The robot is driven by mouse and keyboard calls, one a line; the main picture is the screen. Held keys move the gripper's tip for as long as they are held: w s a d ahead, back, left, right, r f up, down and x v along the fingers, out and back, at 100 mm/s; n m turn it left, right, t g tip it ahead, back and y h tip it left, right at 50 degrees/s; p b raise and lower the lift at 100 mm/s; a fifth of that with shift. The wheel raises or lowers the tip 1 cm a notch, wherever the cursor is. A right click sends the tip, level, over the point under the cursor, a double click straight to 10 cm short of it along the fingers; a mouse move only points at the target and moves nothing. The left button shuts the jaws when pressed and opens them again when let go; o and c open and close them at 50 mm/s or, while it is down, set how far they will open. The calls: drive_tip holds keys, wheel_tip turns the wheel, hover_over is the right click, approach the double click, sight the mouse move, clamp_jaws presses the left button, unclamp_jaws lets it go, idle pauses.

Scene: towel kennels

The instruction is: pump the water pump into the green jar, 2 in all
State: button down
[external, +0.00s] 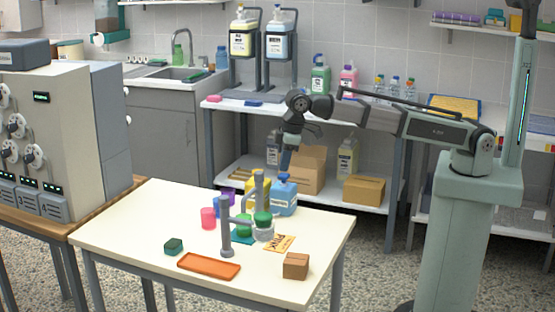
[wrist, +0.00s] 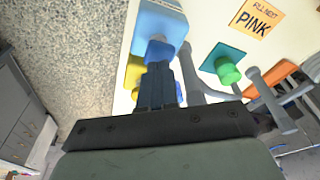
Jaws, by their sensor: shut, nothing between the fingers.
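A blue bottle with a pump head (external: 284,196) stands at the back of the white table; I take it for the water pump. It also shows in the wrist view (wrist: 158,22), its blue head partly behind my fingers. My gripper (external: 286,166) is shut and empty, pointing down just above that head; I cannot tell if it touches. The fingers also show in the wrist view (wrist: 158,88). A green jar (wrist: 229,73) stands on a teal mat (wrist: 213,62). In the external view the jar is partly hidden by grey stands.
Grey stands (external: 226,235) rise close to the green jar. A pink jar (external: 208,218), a card reading "PINK" (external: 279,243), an orange tray (external: 209,266), a dark green block (external: 173,246) and a brown box (external: 296,266) are on the table.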

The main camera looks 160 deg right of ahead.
drive_tip(key=shift+f, duration=0.3)
drive_tip(key=shift+f, duration=0.95)
drive_tip(key=shift+r, duration=0.1)
drive_tip(key=shift+d+v, duration=0.2)
drive_tip(key=shift+v, duration=1.05)
drive_tip(key=shift+w+r, duration=0.1)
drive_tip(key=shift+w, duration=0.05)
